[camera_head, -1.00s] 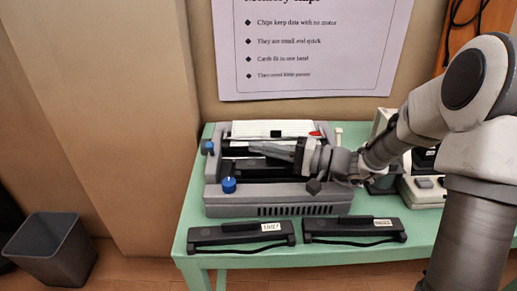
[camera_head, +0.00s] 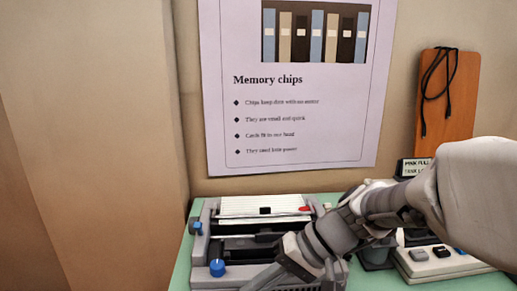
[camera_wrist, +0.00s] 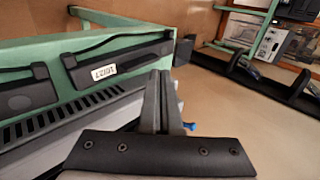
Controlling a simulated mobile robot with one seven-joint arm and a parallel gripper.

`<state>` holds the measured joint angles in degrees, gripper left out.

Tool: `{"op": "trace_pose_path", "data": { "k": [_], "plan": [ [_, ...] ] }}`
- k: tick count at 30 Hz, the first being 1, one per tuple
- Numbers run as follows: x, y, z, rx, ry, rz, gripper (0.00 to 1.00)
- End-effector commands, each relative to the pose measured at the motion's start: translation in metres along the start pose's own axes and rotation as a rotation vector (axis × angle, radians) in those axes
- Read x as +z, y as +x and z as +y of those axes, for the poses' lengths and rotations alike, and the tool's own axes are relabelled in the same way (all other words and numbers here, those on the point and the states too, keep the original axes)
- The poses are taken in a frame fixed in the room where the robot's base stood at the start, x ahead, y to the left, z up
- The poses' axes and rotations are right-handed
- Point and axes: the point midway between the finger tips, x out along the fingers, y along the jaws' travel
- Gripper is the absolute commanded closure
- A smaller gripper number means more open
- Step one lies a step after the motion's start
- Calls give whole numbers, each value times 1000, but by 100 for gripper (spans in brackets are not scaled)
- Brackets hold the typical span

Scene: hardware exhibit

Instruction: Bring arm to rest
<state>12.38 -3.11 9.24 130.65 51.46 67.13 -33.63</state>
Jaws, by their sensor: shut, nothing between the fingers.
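My arm reaches in from the right in the head view, and my gripper (camera_head: 262,282) is low over the front of the grey printer-like machine (camera_head: 205,250). Its fingertips run towards the bottom edge of that view. In the wrist view my gripper (camera_wrist: 160,80) shows its two fingers side by side, shut with nothing between them. The machine's slotted grey side (camera_wrist: 60,118) lies beneath and left of the fingers there. I cannot tell whether the fingers touch it.
A green table (camera_wrist: 60,45) carries black labelled devices (camera_wrist: 118,66). A beige machine with buttons (camera_head: 440,262) stands to the right of the printer. A poster (camera_head: 290,110) and a brown board (camera_head: 447,100) are at the wall. Open floor (camera_wrist: 235,120) lies beyond the table edge.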

Motion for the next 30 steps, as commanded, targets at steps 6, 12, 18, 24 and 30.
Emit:
{"op": "trace_pose_path", "data": {
  "k": [6,12,18,24,30],
  "plan": [
    [41,-33,26,315,-52,72,100],
    [65,-73,50,558,-94,208,100],
    [78,-112,65,726,-132,367,100],
    [81,-152,50,795,-147,452,100],
    [79,-182,18,794,-147,449,100]
  ]
}}
